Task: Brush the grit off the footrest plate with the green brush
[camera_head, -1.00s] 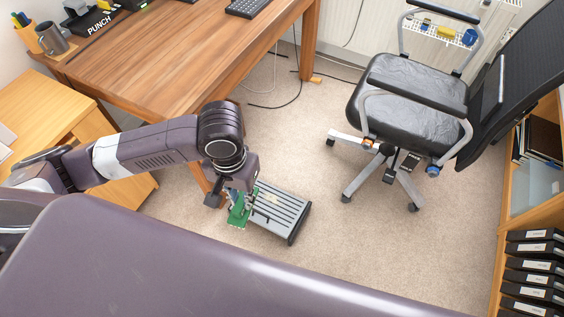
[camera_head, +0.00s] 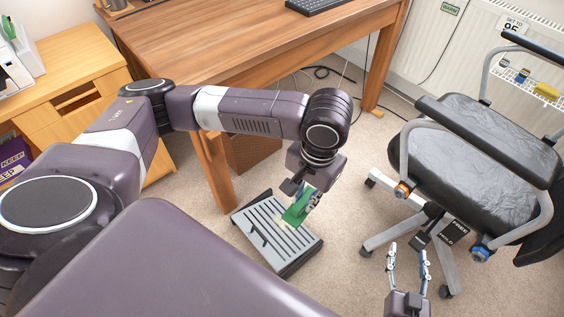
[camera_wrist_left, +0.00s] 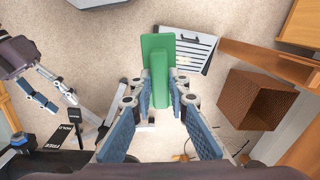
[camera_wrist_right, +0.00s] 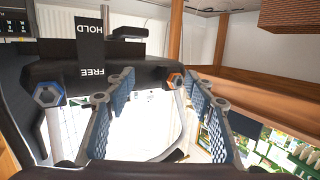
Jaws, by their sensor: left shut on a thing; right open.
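The footrest plate (camera_head: 262,240) is a grey slatted plate with a dark frame on the carpet beside the desk leg. Its slatted top also shows in the left wrist view (camera_wrist_left: 198,46), partly behind the brush. My left gripper (camera_head: 309,194) is shut on the handle of the green brush (camera_head: 296,212). The brush is over the plate's right part; I cannot tell if it touches. The brush (camera_wrist_left: 157,48) fills the middle of the left wrist view. A small pale patch shows beside the brush; I cannot tell if it is grit. My right gripper (camera_head: 408,252) is open and empty near the chair.
The black office chair (camera_head: 470,140) stands right of the footrest, its base legs close to my right gripper. The wooden desk (camera_head: 230,50) rises behind, with a brown bin (camera_head: 252,152) under it. Carpet is clear between footrest and chair.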

